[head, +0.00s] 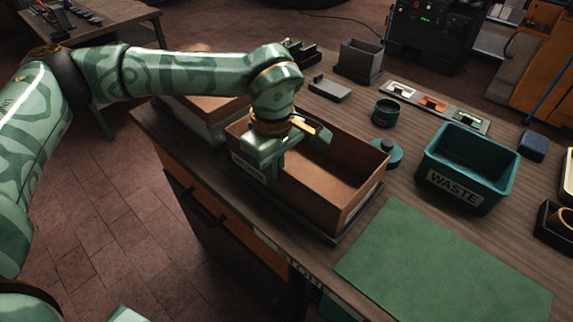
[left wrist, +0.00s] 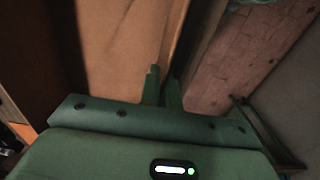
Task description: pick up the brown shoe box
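The brown shoe box (head: 345,165) is open-topped and sits near the front edge of the workbench in the head view, on a thin dark base. It looks empty inside, and a pale label shows on its near side. My left gripper (head: 272,160) reaches down from above at the box's near left wall. In the left wrist view, its two green fingers (left wrist: 163,90) stand close together, one on each side of the wall of the brown shoe box (left wrist: 125,45), and look shut on it. My right gripper is not in view.
A teal waste bin (head: 465,170) stands right of the box, with a round teal lid (head: 386,153) and a dark round tin (head: 386,112) between. A green mat (head: 440,270) lies clear at the front right. Another box (head: 205,115) stands behind my left arm.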

